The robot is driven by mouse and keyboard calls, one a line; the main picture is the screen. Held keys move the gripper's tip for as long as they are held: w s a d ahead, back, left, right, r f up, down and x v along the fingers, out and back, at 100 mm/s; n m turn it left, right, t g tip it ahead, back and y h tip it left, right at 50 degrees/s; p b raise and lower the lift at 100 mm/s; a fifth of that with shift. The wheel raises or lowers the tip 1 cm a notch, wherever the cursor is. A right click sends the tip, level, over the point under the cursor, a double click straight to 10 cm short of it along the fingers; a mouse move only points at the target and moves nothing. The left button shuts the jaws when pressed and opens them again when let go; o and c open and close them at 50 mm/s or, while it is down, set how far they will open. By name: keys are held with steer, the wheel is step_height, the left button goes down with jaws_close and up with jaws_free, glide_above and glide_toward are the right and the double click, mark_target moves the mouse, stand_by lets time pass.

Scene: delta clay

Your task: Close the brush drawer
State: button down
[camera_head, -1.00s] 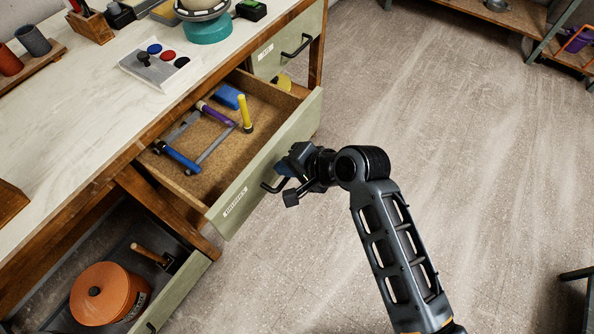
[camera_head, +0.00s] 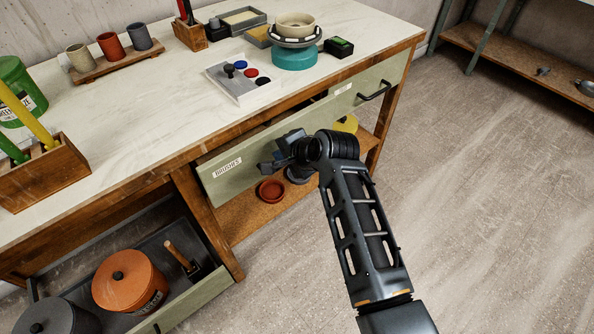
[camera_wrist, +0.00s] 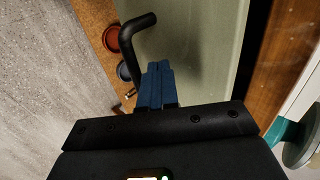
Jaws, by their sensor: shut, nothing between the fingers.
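The brush drawer's pale green front, labelled BRUSHES (camera_head: 228,168), sits close under the tabletop. A narrow dark gap shows behind its top edge, so it appears slightly open. Its inside is hidden. My gripper (camera_head: 272,160) is shut and empty, at the drawer front, hiding part of it. In the wrist view the blue fingertips (camera_wrist: 155,82) point at the green front (camera_wrist: 200,45), beside the black handle (camera_wrist: 130,38). I cannot tell whether they touch the front.
A lower drawer (camera_head: 205,292) stands open at the left with an orange lidded pot (camera_head: 130,285) in it. Another closed-looking drawer with a black handle (camera_head: 375,92) is at the right. A red dish (camera_head: 271,190) lies on the lower shelf. The floor at right is clear.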

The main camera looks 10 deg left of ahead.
mark_target(271, 142)
steer(key=shift+w+a+b, duration=0.4)
steer(key=shift+w+a, duration=0.2)
steer(key=shift+a, duration=0.2)
steer(key=shift+w+a+b, duration=0.35)
steer(key=shift+w+a, duration=0.25)
steer(key=shift+a, duration=0.2)
steer(key=shift+w+a+r, duration=0.1)
steer(key=shift+a+r, duration=0.1)
steer(key=shift+r, duration=0.15)
